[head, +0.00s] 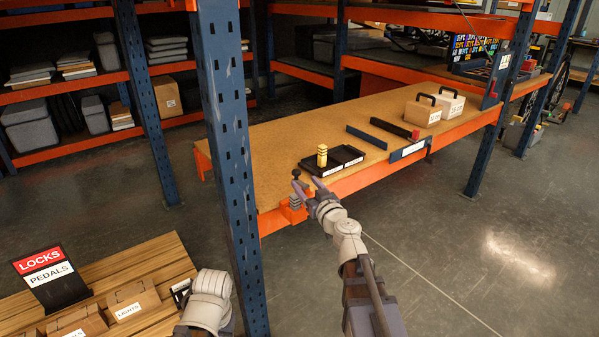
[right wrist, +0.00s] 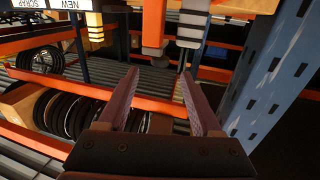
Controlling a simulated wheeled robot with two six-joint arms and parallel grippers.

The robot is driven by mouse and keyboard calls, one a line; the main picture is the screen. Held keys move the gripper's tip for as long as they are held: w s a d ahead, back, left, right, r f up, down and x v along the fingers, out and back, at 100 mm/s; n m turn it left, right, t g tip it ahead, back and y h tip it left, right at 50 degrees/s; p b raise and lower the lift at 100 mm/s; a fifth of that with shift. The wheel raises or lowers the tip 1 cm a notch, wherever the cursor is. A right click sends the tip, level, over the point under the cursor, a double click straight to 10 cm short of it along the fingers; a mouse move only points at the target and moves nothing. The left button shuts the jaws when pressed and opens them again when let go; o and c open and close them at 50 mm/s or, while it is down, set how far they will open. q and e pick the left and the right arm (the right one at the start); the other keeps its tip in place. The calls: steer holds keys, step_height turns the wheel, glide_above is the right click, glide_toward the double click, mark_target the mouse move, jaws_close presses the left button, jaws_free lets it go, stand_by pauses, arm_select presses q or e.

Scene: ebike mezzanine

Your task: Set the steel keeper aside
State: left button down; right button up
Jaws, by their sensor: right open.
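At the near front edge of the mezzanine deck, an orange bracket (head: 293,213) is fixed to the beam. A small grey ribbed metal piece (head: 296,199) sits at it, probably the steel keeper, with a black ball knob (head: 296,173) above. My right gripper (head: 306,183) is open and empty beside the knob and metal piece. In the right wrist view, the fingers (right wrist: 158,88) are spread, with the orange bracket (right wrist: 153,20) and pale ribbed metal (right wrist: 192,25) beyond the tips; no contact shows. My left arm shows at the bottom left, its fingers out of sight.
A black tray (head: 345,158) and a yellow stacked piece (head: 322,154) are near the bracket. A blue upright (head: 228,150) stands left of it. Dark bars (head: 366,137) and cardboard boxes (head: 420,111) are farther along the deck. A LOCKS/PEDALS sign (head: 48,275) stands on the wooden table.

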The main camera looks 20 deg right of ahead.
mark_target(298, 175)
steer(key=w, duration=0.5)
steer(key=w+a, duration=0.1)
steer(key=w, duration=0.1)
steer(key=shift+w, duration=0.35)
steer(key=shift+c, duration=0.3)
jaws_close()
